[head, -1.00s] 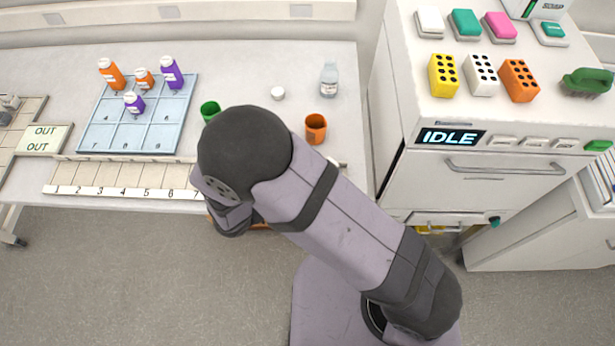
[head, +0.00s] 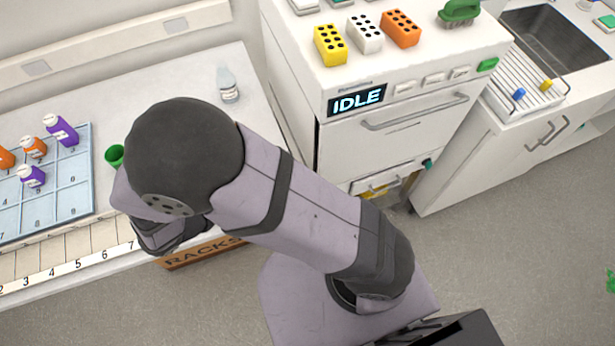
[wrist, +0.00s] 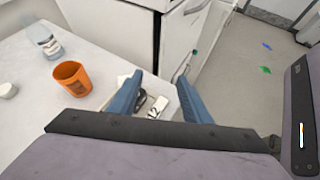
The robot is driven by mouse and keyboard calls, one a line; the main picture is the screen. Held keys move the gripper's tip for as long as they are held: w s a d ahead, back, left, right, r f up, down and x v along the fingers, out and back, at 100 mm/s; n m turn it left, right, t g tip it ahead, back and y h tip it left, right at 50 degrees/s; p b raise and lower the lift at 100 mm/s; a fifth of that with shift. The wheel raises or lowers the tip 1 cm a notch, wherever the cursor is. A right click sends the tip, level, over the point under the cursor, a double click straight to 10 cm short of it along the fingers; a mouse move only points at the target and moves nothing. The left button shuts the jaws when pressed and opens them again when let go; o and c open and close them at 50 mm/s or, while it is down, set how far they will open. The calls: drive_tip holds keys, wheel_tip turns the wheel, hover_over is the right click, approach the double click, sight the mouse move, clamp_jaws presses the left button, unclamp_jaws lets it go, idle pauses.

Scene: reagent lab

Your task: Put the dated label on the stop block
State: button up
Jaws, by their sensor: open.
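My gripper (wrist: 159,76) shows in the wrist view with its two blue fingers apart and nothing held between the tips. Beyond and between the fingers, at the bench edge, lies a small white piece with dark marks (wrist: 157,106); I cannot tell whether it is the dated label. A dark object beside it is partly hidden by the left finger. I cannot make out the stop block for certain in either view. In the head view my arm hides the fingers and the bench edge beneath them.
An orange cup (wrist: 73,79) and a clear bottle (wrist: 44,40) stand left of my fingers. The head view shows a green cup (head: 115,156), a blue numbered tray (head: 78,200) with bottles, a numbered strip (head: 80,262) and the IDLE machine (head: 400,125). Open floor lies right.

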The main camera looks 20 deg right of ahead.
drive_tip(key=s+d+m+g+y, duration=0.2)
drive_tip(key=d+m+y, duration=0.3)
drive_tip(key=m, duration=0.6)
drive_tip(key=s+d+r+m+g+y, duration=0.1)
drive_tip(key=s+d+m+g+y, duration=0.2)
drive_tip(key=m, duration=0.8)
drive_tip(key=d+y, duration=0.2)
drive_tip(key=shift+d+r+m+g, duration=0.2)
drive_tip(key=shift+d+m+g, duration=0.1)
drive_tip(key=shift+m+g, duration=0.1)
